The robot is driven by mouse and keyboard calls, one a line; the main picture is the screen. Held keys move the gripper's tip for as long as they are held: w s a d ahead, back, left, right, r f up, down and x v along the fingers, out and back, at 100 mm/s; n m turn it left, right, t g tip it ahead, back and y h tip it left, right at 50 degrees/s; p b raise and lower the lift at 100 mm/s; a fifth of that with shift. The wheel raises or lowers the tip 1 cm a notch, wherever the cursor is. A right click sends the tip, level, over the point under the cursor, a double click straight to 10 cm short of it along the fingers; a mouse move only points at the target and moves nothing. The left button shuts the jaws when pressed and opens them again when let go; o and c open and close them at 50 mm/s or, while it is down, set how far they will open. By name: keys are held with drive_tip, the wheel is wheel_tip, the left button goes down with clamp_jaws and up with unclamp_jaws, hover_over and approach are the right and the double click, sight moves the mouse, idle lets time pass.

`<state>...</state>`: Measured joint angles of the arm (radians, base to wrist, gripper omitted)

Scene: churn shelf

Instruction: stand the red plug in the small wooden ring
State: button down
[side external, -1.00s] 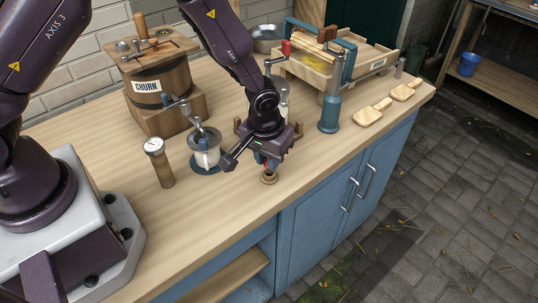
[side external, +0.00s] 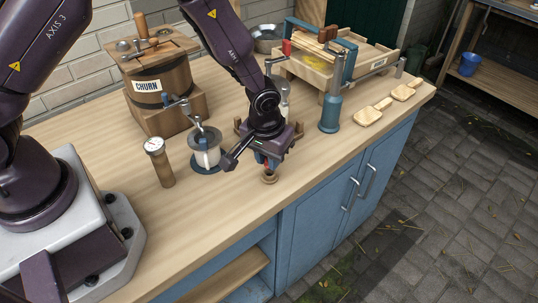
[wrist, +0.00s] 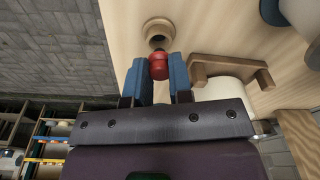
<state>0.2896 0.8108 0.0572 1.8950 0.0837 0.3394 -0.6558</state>
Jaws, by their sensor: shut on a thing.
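The red plug (wrist: 158,67) is gripped between the two blue fingers of my gripper (wrist: 157,78) in the wrist view. The small wooden ring (wrist: 158,30) lies on the worktop just beyond the plug's tip, and part of its dark hole shows. In the side view my gripper (side external: 268,160) points down, with the plug mostly hidden by the fingers. The ring (side external: 269,178) is right below it, near the counter's front edge. I cannot tell whether the plug touches the ring.
A wooden bracket (wrist: 230,68) stands close to the fingers in the wrist view. A grinder-like white cup (side external: 206,157) and a dial-topped wooden post (side external: 159,162) are left of my gripper. A blue cylinder (side external: 330,112) stands to the right. The front left worktop (side external: 190,215) is clear.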

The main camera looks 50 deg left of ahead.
drive_tip(key=shift+f, duration=1.25)
idle(0.5)
drive_tip(key=c, duration=0.9)
unclamp_jaws()
drive_tip(key=shift+c, duration=0.2)
drive_tip(key=c, duration=0.4)
drive_tip(key=shift+r, duration=0.15)
drive_tip(key=shift+s+d+r, duration=0.1)
drive_tip(key=shift+s+r, duration=0.1)
drive_tip(key=shift+r, duration=1.55)
drive_tip(key=shift+s+d+r, duration=0.1)
drive_tip(key=shift+s+r, duration=0.1)
drive_tip(key=shift+r, duration=1.55)
